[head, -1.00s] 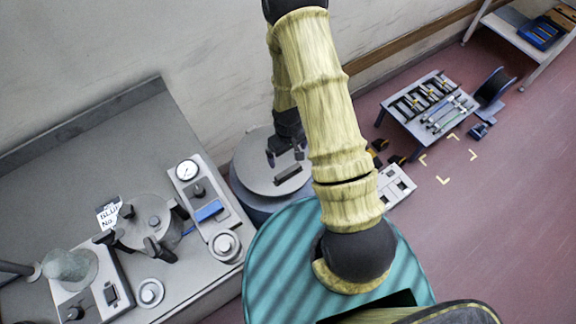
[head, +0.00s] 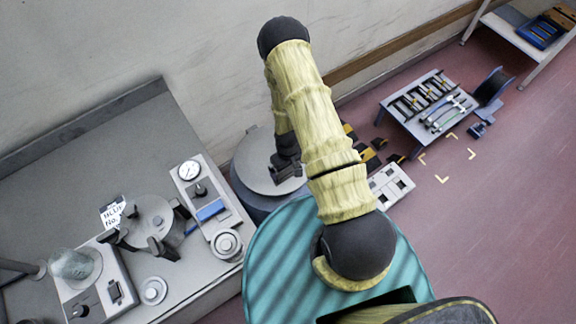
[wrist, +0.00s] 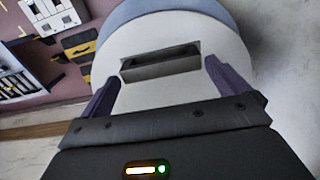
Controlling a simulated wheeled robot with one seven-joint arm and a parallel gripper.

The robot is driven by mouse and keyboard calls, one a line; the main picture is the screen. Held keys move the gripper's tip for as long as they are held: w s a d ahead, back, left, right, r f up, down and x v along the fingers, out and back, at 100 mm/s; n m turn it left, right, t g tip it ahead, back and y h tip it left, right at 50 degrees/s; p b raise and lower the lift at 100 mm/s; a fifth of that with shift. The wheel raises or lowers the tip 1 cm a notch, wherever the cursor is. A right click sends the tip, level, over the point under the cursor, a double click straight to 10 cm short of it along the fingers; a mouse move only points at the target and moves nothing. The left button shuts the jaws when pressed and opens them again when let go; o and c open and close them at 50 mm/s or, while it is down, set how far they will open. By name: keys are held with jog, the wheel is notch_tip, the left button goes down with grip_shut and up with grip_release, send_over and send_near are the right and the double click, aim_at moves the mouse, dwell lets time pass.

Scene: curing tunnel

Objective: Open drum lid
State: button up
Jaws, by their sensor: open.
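The drum lid (head: 255,158) is a round grey disc on top of a blue-grey drum (head: 240,200), beside the bench. It lies flat on the drum. In the wrist view the lid (wrist: 185,35) is pale, with a dark rectangular handle (wrist: 160,64) near its middle. In the head view my gripper (head: 287,168) is over the right part of the lid and hides most of the handle. I cannot tell whether the fingers touch the lid.
A grey bench (head: 60,180) with a gauge panel (head: 207,205) and a round pot (head: 148,222) stands left of the drum. A wall is behind. A white switch box (head: 392,186), black-yellow blocks and a tool table (head: 430,105) stand right. Pink floor is open at the far right.

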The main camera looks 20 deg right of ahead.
jog(key=c, duration=1)
jog(key=shift+c, duration=0.2)
jog(key=shift+w+r, duration=0.1)
jog(key=shift+r, duration=0.2)
